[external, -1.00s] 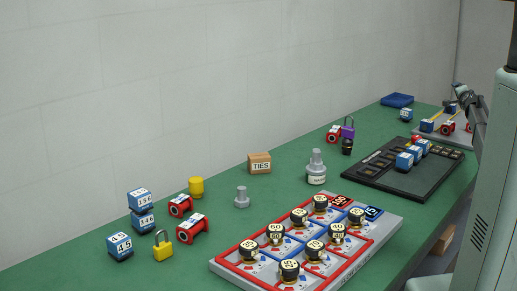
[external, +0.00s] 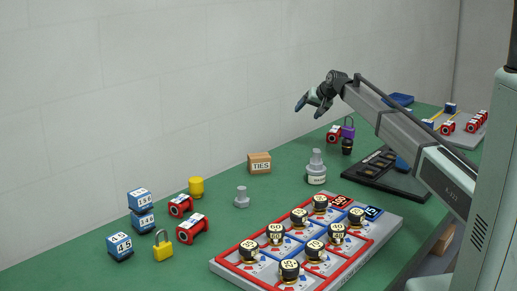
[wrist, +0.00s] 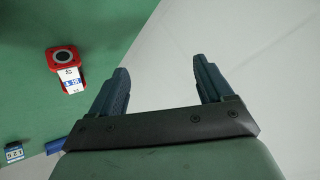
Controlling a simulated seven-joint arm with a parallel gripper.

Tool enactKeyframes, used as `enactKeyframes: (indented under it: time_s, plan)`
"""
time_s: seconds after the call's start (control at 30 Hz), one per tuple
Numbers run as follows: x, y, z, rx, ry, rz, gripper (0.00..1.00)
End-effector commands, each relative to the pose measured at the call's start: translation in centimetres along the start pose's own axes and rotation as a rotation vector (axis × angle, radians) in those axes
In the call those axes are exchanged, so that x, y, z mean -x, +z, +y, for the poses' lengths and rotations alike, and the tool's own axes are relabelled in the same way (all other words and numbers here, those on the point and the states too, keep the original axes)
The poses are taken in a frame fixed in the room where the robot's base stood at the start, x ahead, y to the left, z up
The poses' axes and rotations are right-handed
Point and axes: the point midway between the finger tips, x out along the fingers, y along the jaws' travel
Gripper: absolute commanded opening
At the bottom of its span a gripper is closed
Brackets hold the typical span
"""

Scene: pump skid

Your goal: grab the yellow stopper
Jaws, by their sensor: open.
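The yellow stopper (external: 196,187) is a small yellow cylinder standing upright on the green bench, at the left in the external view, behind the red spools. My gripper (external: 308,107) is open and empty, raised in the air above the bench, far to the right of the stopper. In the wrist view my gripper's two dark fingers (wrist: 164,88) are spread apart with nothing between them. The stopper does not show in the wrist view.
Red spools (external: 191,229), a yellow padlock (external: 163,246), blue number blocks (external: 120,245) and a grey stopper-shaped piece (external: 242,197) stand near the yellow stopper. A TIES box (external: 260,163) and grey weight (external: 316,170) stand farther right.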

Motion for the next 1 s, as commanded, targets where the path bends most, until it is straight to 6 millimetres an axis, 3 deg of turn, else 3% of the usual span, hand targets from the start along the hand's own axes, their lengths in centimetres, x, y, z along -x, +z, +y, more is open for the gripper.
enactKeyframes:
  time_s: [0.03,0.2,0.4,0.6,0.8,1.0]
  plan:
    - [-0.6,1.5,-3.2,0.050,-0.004,-0.044,0.80]
    - [-1.6,6.9,-11.8,0.216,0.000,-0.191,0.80]
    - [-1.5,13.9,-21.2,0.415,0.006,-0.358,0.80]
    - [0.0,21.2,-29.8,0.613,0.018,-0.515,0.80]
    - [2.7,28.3,-37.0,0.801,0.037,-0.659,0.80]
    - [5.1,33.2,-41.4,0.928,0.054,-0.756,0.80]
